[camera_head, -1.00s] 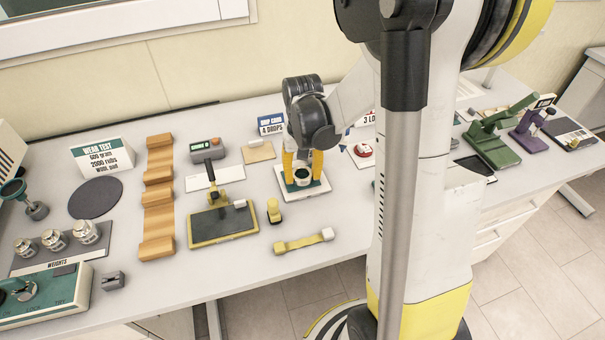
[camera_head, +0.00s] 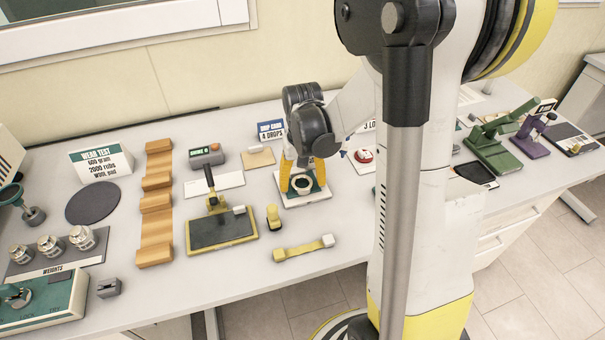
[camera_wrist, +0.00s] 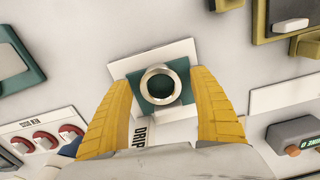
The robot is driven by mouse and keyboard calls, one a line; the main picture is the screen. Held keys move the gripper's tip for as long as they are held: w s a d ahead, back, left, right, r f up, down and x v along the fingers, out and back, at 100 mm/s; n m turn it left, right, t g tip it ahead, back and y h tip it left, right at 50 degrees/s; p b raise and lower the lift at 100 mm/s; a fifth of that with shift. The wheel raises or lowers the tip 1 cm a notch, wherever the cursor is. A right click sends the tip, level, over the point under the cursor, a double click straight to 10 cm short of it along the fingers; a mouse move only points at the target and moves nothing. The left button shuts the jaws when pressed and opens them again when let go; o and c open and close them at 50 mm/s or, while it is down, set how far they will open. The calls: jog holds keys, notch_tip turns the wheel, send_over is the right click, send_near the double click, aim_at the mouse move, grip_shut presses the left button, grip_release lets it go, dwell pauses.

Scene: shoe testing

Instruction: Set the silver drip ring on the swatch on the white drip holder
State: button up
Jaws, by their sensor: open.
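The silver drip ring (camera_wrist: 160,85) lies flat on the teal swatch (camera_wrist: 133,79), roughly over its middle, in the wrist view. The swatch lies on the white drip holder (camera_wrist: 163,53). My gripper (camera_wrist: 161,78) is open, with its yellow fingers on either side of the ring and a visible gap on each side. In the head view the ring (camera_head: 302,184) shows between the spread fingers, above the white holder (camera_head: 307,202). The finger pads partly cover the swatch and holder edges.
A yellow-framed dark pad (camera_head: 221,232), a small yellow stamp-like piece (camera_head: 274,217) and a yellow bar (camera_head: 303,249) stand nearby. A drip card sign (camera_head: 271,131) is behind. A red-topped piece (camera_head: 364,156) is on the right. Bare table lies in front of the holder.

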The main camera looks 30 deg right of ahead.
notch_tip(320, 180, up, 12)
jog(key=shift+f, duration=0.15)
dwell(0.6)
